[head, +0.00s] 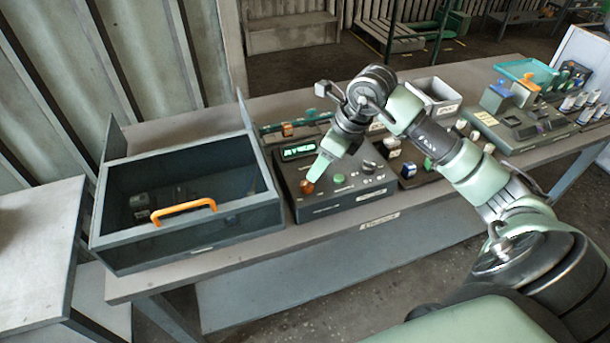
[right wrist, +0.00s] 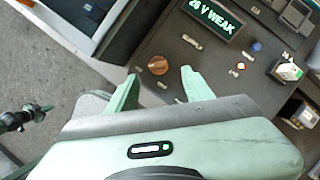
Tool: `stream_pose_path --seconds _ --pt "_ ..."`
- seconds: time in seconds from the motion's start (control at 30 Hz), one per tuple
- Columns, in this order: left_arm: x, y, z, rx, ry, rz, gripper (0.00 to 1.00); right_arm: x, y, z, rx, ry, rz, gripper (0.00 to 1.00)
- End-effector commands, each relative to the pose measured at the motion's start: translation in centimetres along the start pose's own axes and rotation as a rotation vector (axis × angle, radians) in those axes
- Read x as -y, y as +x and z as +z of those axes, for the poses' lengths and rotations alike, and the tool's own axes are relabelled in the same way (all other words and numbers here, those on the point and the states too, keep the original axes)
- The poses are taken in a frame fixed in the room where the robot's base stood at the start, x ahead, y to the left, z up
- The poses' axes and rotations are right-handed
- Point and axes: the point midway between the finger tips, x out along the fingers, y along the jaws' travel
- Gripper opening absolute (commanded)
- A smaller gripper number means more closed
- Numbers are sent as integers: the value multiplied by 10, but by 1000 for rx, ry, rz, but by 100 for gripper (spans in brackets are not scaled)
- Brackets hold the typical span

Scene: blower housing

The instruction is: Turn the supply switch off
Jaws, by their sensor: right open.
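A dark control box (head: 345,203) with a lit green display (head: 298,151) stands on the bench. The display also shows in the right wrist view (right wrist: 215,18) and reads "26 V WEAK". An orange-brown rotary knob (head: 307,186) sits at the front left of its top; it also shows in the right wrist view (right wrist: 158,65). I cannot read a label that marks it as the supply switch. My right gripper (head: 320,173) is open above the panel beside this knob. In the right wrist view its fingertips (right wrist: 160,79) are apart, with the knob just beyond the gap. My left gripper is out of view.
A dark open bin (head: 190,225) with an orange handle (head: 184,211) stands close on the left. A white tray (head: 434,95) and other devices stand to the right.

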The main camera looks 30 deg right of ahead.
Motion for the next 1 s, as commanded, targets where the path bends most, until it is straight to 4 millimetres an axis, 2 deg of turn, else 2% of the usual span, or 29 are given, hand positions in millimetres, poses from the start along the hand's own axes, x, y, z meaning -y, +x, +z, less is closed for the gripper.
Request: stream_pose_path --seconds 0.4,0.57,0.8,0.83,1.0 --pt "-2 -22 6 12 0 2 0 -3 61 1 1 3 8 51" --pt "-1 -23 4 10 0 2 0 -2 72 0 0 2 6 51" --pt "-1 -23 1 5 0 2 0 -2 74 0 1 0 5 51" --pt "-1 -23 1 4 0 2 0 -2 74 0 1 0 5 48" --pt "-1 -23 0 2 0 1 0 -3 74 0 2 0 6 1"
